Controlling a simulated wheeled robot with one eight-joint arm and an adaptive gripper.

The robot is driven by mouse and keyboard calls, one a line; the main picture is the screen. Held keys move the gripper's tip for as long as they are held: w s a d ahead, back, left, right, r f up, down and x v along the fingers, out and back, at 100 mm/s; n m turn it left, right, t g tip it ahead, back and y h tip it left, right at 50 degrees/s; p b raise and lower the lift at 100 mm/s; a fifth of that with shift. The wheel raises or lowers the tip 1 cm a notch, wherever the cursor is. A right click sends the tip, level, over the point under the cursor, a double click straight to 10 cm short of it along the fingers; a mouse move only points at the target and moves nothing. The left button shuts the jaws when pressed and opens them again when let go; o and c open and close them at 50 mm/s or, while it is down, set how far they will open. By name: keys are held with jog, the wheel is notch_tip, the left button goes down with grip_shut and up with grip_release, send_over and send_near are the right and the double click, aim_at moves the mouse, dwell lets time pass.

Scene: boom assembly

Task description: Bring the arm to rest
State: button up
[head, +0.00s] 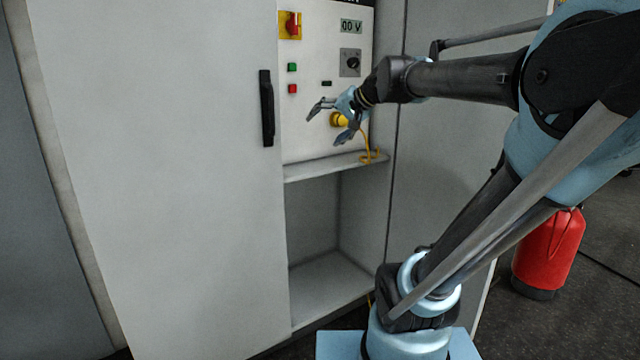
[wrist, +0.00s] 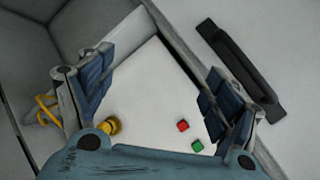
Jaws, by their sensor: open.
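My gripper (head: 328,122) is at the end of my arm, in front of the control panel (head: 310,135) of a grey cabinet. Its fingers are spread apart with nothing between them. In the wrist view my gripper (wrist: 155,90) shows two blue padded fingers wide open, with the white panel (wrist: 150,100) behind them. A yellow round plug or knob (head: 337,119) with a yellow cable sits on the panel just behind the gripper; it also shows beside the left finger in the wrist view (wrist: 113,126). I cannot tell whether the gripper touches it.
A cabinet door with a black handle (head: 267,108) is at left. A red extinguisher (head: 548,250) stands right.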

jog(key=s+d+f+g+h, duration=0.1)
jog(key=s+d+f, duration=0.4)
jog(key=f, duration=0.5)
jog(key=s+d+f+n+g+h, duration=0.1)
jog(key=s+d+f+h, duration=0.3)
jog(key=s+f, duration=0.6)
jog(key=s+d+f+n+g+h, duration=0.1)
jog(key=s+d+f+g+h, duration=0.2)
jog(key=s+d+f, duration=0.5)
notch_tip(320, 180, down, 4)
jog(key=shift+s+r, duration=0.15)
jog(key=shift+s, duration=0.05)
jog(key=shift+w+f+g, duration=0.2)
jog(key=shift+w+g, duration=0.1)
jog(key=shift+w, duration=0.2)
jog(key=shift+c, duration=0.4)
